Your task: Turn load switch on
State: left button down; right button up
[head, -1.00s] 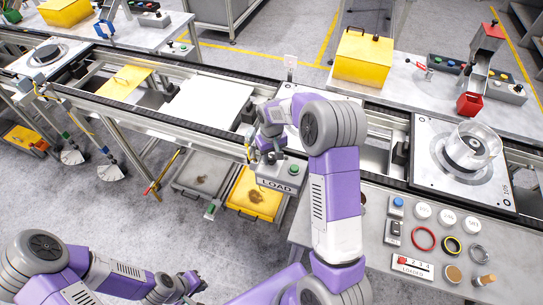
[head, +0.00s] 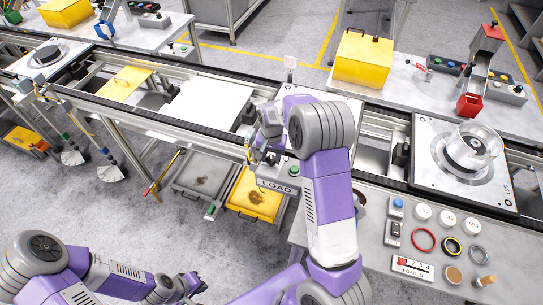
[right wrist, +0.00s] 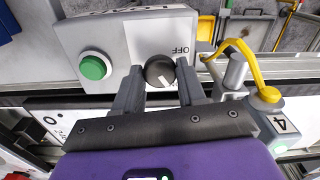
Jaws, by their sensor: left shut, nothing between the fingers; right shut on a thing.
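The grey LOAD switch box (head: 277,186) sits at the near edge of the conveyor in the head view, partly behind my right arm. In the right wrist view the box (right wrist: 122,42) has a green button (right wrist: 94,66) and a black rotary knob (right wrist: 159,71) with a white mark. The word OFF is printed beside the knob. My right gripper (right wrist: 158,84) is shut on the knob, one finger on each side. In the head view the right gripper's fingertips are hard to make out. My left gripper (head: 192,283) is shut and empty at the lower left, away from the box.
A yellow hooked cable or handle (right wrist: 240,55) and a post marked 4 lie right of the knob in the wrist view. A white pallet (head: 208,101) is on the conveyor. Below the box stand grey and yellow bins (head: 253,195). A bench (head: 455,232) with rings is at right.

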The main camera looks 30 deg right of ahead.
aim_at(271, 159)
jog(key=shift+r, duration=0.1)
dwell(0.3)
jog(key=o, duration=1)
jog(key=shift+o, duration=0.2)
notch_tip(271, 159, up, 8)
jog(key=shift+f+p, duration=0.25)
jog(key=shift+p, duration=0.05)
